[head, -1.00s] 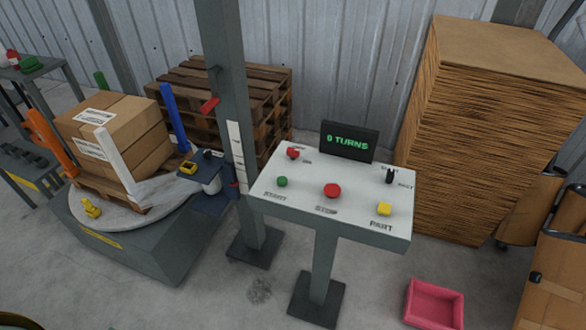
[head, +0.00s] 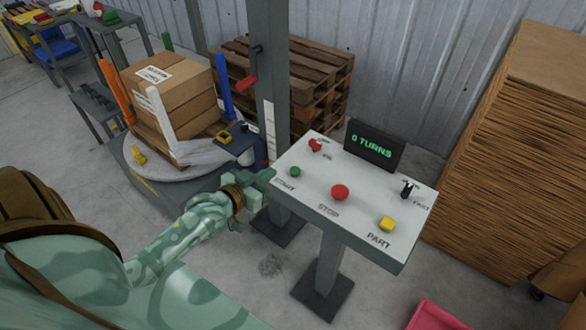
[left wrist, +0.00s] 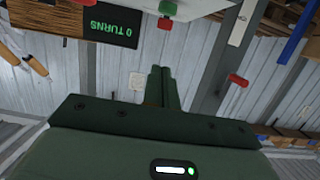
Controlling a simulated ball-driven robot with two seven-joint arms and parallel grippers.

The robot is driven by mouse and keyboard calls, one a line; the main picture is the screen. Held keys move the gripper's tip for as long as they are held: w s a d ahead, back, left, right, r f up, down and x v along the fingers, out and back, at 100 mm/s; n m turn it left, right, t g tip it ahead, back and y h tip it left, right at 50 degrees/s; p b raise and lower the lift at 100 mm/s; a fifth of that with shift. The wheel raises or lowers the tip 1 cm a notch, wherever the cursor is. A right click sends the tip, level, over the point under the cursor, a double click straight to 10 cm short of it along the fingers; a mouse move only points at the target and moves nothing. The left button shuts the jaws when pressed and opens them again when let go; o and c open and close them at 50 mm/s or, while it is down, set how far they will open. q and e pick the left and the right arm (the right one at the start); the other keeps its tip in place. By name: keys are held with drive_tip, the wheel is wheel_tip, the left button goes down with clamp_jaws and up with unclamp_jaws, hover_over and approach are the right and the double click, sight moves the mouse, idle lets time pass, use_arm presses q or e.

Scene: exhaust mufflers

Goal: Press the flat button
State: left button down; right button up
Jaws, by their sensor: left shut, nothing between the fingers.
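A white control panel (head: 325,225) on a grey post carries several controls. A small green button (head: 295,172) is labelled START, a larger red button (head: 340,192) STOP, and a yellow button (head: 387,223) PART. I cannot tell from their shapes which is the flat one. My left gripper (head: 268,176) is shut and empty, just left of the panel's START corner, apart from the green button. In the left wrist view my shut fingers (left wrist: 161,72) point toward the panel, with a green button (left wrist: 168,7) and a red knob (left wrist: 165,23) above them. My right gripper is not in view.
A display (head: 375,145) reading 0 TURNS stands at the panel's back. A grey column (head: 272,90) with a red handle rises behind my gripper. A turntable (head: 135,175) with boxes stands left, stacked cardboard (head: 495,150) right. A pink bin (head: 435,316) sits on the floor.

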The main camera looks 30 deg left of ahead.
use_arm(q)
drive_tip(key=b, duration=0.2)
hover_over(295, 171)
drive_tip(key=s, duration=0.1)
drive_tip(key=f, duration=0.3)
drive_tip(key=shift+s+a, duration=0.2)
drive_tip(key=shift+a, duration=0.05)
wheel_tip(295, 171, down, 3)
drive_tip(key=shift+s+r+b, duration=0.15)
drive_tip(key=shift+r+b, duration=0.05)
drive_tip(key=shift+b, duration=0.4)
drive_tip(key=shift+f, duration=0.5)
